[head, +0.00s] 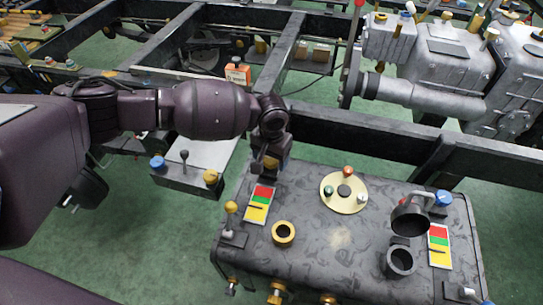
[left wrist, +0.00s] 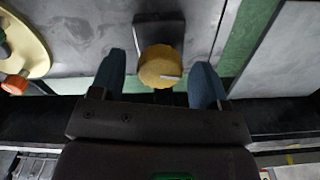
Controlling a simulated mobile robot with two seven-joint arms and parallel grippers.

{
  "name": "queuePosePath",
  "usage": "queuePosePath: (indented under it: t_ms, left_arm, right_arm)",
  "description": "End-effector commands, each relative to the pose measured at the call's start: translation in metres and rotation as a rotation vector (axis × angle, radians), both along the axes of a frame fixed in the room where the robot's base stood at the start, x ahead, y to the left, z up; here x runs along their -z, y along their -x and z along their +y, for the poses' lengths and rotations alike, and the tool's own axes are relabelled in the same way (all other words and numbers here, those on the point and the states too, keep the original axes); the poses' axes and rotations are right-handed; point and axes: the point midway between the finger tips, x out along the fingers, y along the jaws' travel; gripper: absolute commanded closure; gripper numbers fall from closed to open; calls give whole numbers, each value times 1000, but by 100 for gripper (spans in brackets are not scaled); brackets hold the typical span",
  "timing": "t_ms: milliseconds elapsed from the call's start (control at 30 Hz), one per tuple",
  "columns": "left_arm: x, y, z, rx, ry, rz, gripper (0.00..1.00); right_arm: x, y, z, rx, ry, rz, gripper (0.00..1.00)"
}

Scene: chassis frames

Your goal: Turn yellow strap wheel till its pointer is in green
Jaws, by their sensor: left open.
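The yellow strap wheel (left wrist: 159,66) sits on a dark mounting plate (left wrist: 158,28) at the tank's far edge. In the left wrist view it lies between the two fingers of my left gripper (left wrist: 162,82), apart from both. A pale bar, perhaps its pointer, lies near its rim and points right in that view. In the head view my left gripper (head: 271,163) reaches down over the wheel and mostly hides it. A card with red, green and yellow fields (head: 261,203) lies on the tank beside it. The gripper is open and empty. My right gripper is out of view.
The grey tank (head: 330,268) also carries a cream disc with small knobs (head: 343,205), a yellow ring (head: 284,233), a yellow-knobbed lever (head: 231,207), an open dark filler neck (head: 400,262) and a second colour card (head: 439,245). A black chassis rail (head: 370,138) runs close behind.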

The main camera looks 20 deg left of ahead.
Motion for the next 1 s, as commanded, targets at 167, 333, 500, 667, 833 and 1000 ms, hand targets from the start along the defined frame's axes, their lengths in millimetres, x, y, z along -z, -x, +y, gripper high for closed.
queuePosePath:
  t_ms: [167,333,500,667,833,1000]
  left_arm:
    - [-1,0,0,0,0,-1,31]
    - [-1,0,0,-1,0,0,57]
    - [0,0,0,-1,0,0,80]
    - [-1,0,0,10,0,0,80]
    - [-2,0,0,62,0,0,80]
    - [-3,0,0,166,0,-1,80]
  right_arm:
    - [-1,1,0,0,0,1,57]
    - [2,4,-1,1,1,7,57]
    - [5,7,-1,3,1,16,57]
    - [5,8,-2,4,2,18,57]
    - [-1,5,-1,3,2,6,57]
    - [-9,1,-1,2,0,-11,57]
